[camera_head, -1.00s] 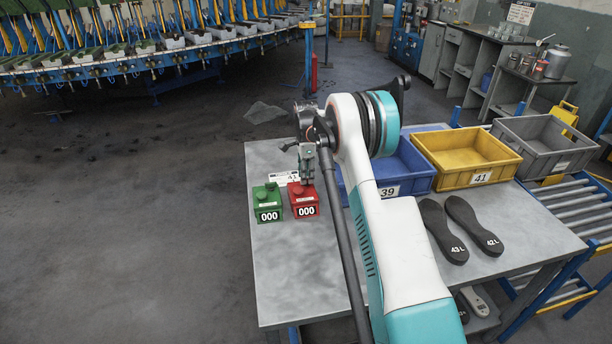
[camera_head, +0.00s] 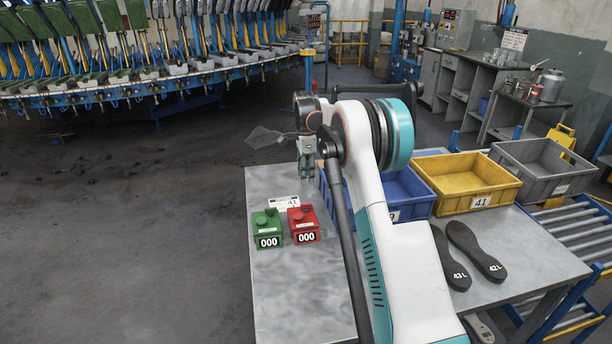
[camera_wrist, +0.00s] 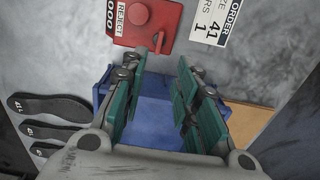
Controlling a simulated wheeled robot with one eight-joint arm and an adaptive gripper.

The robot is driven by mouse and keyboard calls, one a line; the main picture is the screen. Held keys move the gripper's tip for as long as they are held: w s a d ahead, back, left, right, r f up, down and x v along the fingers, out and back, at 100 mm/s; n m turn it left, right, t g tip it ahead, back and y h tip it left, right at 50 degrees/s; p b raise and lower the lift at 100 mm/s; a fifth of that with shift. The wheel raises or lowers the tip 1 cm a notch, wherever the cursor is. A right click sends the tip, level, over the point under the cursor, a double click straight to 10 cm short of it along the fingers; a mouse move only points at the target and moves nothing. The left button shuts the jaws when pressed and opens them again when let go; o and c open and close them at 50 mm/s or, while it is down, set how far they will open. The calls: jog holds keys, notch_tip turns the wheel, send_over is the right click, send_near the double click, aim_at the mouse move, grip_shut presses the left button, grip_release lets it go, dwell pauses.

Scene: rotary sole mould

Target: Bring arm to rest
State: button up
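My arm reaches over the grey metal table (camera_head: 285,300). My gripper (camera_head: 306,172) hangs fingers down above the table's far side, behind the red counter box (camera_head: 303,224) and left of the blue bin (camera_head: 405,190). In the wrist view my gripper (camera_wrist: 158,80) has its two green-padded fingers apart with nothing between them. The red box also shows in the wrist view (camera_wrist: 150,22), beyond the fingertips, and the blue bin (camera_wrist: 155,120) lies below and between the fingers. The green counter box (camera_head: 267,228) stands left of the red one. Both read 000.
An order card (camera_head: 285,203) marked 41 lies behind the counters. A yellow bin (camera_head: 480,201) and grey bin (camera_head: 560,187) stand right of the blue one. Dark soles 43L (camera_head: 450,258) and 42L (camera_head: 475,250) lie in front. Open floor is at left; a rotary machine (camera_head: 150,90) stands behind.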

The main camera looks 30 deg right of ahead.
jog(key=s+a+r+n+t, duration=0.2)
jog(key=s+a+r+n, duration=0.3)
jog(key=s+a+r, duration=0.3)
jog(key=s+a+r+n+t, duration=0.1)
jog(key=s+a+r+n, duration=0.45)
jog(key=s+r, duration=0.5)
jog(key=s+a+f+n+t, duration=0.1)
jog(key=s+a+f+n, duration=0.1)
jog(key=s, duration=0.6)
jog(key=s+a+f+n+t, duration=0.1)
jog(key=s+a+n, duration=0.3)
jog(key=s, duration=0.4)
jog(key=s+a+f+n+t, duration=0.2)
jog(key=s+n, duration=0.3)
jog(key=s, duration=0.4)
jog(key=shift+a+f, duration=0.8)
jog(key=shift+f, duration=0.1)
jog(key=shift+s, duration=0.1)
